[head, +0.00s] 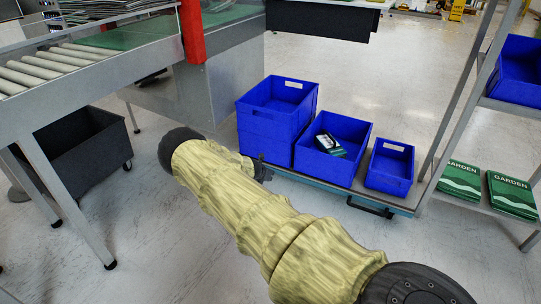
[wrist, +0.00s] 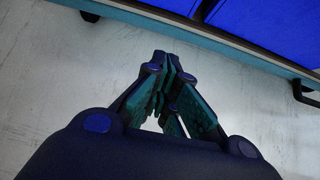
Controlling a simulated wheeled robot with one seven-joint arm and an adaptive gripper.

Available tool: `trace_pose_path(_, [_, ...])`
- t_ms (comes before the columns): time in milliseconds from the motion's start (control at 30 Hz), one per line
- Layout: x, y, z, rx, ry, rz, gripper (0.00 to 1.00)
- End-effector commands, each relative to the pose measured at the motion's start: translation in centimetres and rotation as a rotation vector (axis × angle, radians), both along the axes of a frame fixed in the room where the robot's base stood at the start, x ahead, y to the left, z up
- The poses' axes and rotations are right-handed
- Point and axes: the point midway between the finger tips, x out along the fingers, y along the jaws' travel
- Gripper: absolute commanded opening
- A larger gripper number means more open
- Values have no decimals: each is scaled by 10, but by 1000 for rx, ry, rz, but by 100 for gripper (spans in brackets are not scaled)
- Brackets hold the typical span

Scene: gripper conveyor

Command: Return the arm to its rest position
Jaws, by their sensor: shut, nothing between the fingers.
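My gripper (wrist: 166,62) is shut and empty in the wrist view, its dark fingers meeting at the tips above the pale floor. The lower edge of the cart and parts of blue bins show beyond the fingertips, apart from them as far as I can tell. In the head view my yellow-covered arm (head: 255,215) reaches from the lower right toward the middle left. The gripper's fingers are mostly hidden there behind the arm's dark end.
A low cart (head: 340,187) carries blue bins; the middle bin (head: 350,160) holds a small box (head: 329,145). A roller conveyor (head: 70,65) stands left, with a dark tub (head: 85,155) beneath. A shelf (head: 482,199) with GARDEN packs (head: 512,196) is right. Floor at lower left is clear.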

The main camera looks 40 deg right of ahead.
Motion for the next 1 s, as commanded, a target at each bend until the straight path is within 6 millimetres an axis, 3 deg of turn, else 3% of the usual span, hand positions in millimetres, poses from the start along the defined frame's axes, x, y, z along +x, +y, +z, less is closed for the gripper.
trace_pose_path(333, [-2, 2, 2, 1, -1, -3, 0])
trace_pose_path(467, [-18, 9, -8, 43, -17, -47, 0])
trace_pose_path(567, [-48, 27, -28, 122, -50, -136, 0])
trace_pose_path(667, [-88, 56, -52, 230, -98, -264, 0])
trace_pose_path(800, [-145, 107, -81, 376, -169, -462, 0])
trace_pose_path(1000, [-223, 190, -106, 552, -262, -758, 0])
